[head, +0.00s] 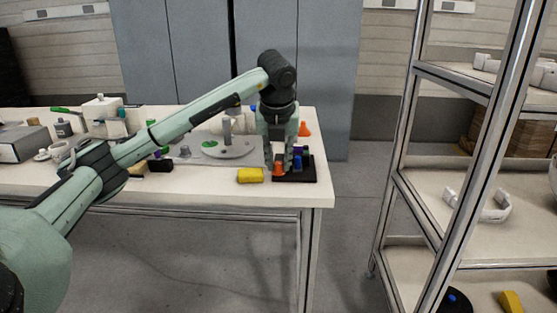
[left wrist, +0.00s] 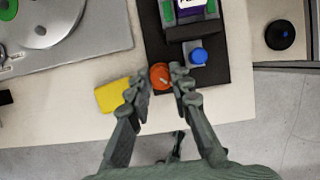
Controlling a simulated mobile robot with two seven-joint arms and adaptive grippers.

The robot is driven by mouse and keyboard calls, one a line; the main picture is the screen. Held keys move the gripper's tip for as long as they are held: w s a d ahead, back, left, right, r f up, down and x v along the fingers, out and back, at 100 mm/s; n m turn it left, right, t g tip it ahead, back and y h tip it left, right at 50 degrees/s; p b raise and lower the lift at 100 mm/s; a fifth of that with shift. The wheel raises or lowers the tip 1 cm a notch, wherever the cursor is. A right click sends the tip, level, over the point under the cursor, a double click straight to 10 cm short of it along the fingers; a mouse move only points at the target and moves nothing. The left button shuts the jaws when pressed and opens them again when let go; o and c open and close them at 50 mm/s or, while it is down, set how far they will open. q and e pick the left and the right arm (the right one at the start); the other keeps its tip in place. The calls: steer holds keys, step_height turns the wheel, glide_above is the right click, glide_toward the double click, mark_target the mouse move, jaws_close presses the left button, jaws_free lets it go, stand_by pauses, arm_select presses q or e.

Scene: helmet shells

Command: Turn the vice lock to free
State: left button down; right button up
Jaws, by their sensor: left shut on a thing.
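My left gripper (head: 281,165) reaches down over the right end of the table and is shut on an orange knob (left wrist: 160,76). In the left wrist view its fingers (left wrist: 161,84) stand on either side of the knob, which has a small pale pointer on top. The orange of the knob also shows in the head view (head: 278,170). The knob is at the edge of a black base plate (left wrist: 225,70). A vice-like block (left wrist: 187,14) with green sides and a purple and white label stands on the plate, partly cut off. A blue knob (left wrist: 198,56) is beside it.
A yellow block (head: 250,175) lies on the table (head: 215,186) just left of the plate. A grey turntable (head: 229,150) stands further left, with bottles and tools beyond. A shelf rack (head: 400,150) stands to the right, across a gap of floor.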

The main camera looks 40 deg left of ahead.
arm_select(q)
steer(key=c, duration=1.6)
jaws_free()
steer(key=shift+c, duration=0.2)
steer(key=v, duration=1.2)
steer(key=shift+w, duration=0.1)
